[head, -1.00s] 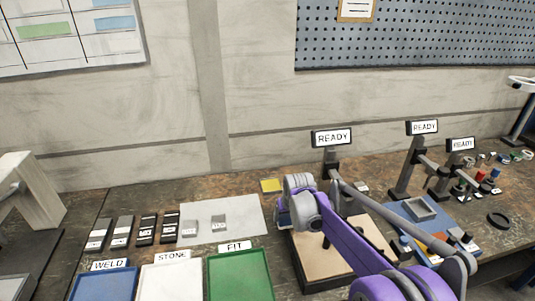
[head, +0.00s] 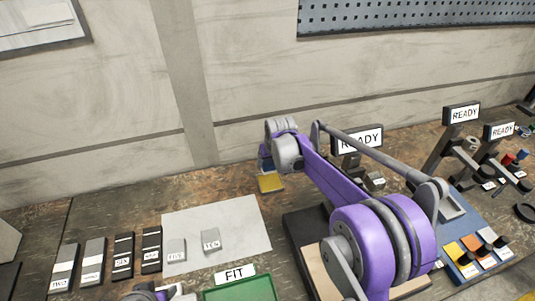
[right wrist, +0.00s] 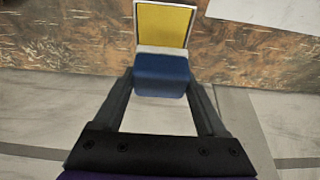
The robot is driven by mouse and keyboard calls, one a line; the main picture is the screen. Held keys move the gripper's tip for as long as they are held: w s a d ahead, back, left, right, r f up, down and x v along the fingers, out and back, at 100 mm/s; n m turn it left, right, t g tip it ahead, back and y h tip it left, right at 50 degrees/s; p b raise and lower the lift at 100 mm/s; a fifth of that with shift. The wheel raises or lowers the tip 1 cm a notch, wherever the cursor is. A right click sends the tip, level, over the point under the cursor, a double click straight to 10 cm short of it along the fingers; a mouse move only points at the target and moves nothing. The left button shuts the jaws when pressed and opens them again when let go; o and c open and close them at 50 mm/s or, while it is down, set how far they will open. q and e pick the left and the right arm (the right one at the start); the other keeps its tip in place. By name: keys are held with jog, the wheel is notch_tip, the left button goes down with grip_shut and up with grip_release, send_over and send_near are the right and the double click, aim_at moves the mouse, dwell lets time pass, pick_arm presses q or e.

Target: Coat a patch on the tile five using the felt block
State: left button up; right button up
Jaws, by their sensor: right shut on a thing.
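Tile five (head: 177,247) is a small grey tile lying on the pale sheet (head: 235,220), with its label at its lower end. A similar tile, ten (head: 210,240), lies to its right. My right gripper (head: 266,166) is shut on the blue felt block (right wrist: 162,76), which sits between its fingers in the right wrist view. The block is close to the yellow pad (head: 270,183), which also shows in the right wrist view (right wrist: 164,27); I cannot tell whether they touch. A small grey and purple part of my left arm shows at the bottom edge; its jaws cannot be made out.
A green FIT tray (head: 240,289) is at the front. READY stands (head: 461,115) and a blue board with coloured blocks are at the right. The wall is close behind the bench.

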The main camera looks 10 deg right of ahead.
jog(key=shift+s+f+b, duration=0.1)
jog(key=shift+f+b, duration=0.4)
jog(key=shift+f, duration=0.7)
pick_arm(q)
jog(key=shift+s+f+b, duration=0.2)
jog(key=shift+f+b, duration=0.1)
jog(key=shift+f, duration=0.35)
jog(key=shift+s+f+b, duration=0.25)
jog(key=shift+f, duration=0.35)
jog(key=shift+s+f+b, duration=0.2)
jog(key=shift+f+b, duration=0.1)
jog(key=shift+f, duration=0.35)
pick_arm(e)
jog(key=shift+f, duration=1.8)
pick_arm(q)
jog(key=shift+s+f+b, duration=0.15)
jog(key=shift+f+b, duration=0.25)
jog(key=shift+f, duration=0.05)
pick_arm(e)
jog(key=shift+f, duration=0.55)
jog(key=shift+r+p, duration=1.75)
jog(key=shift+r, duration=1.8)
pick_arm(q)
jog(key=r, duration=0.1)
jog(key=w+r, duration=0.1)
jog(key=r, duration=0.2)
jog(key=shift+w+r, duration=0.25)
jog(key=shift+w, duration=0.05)
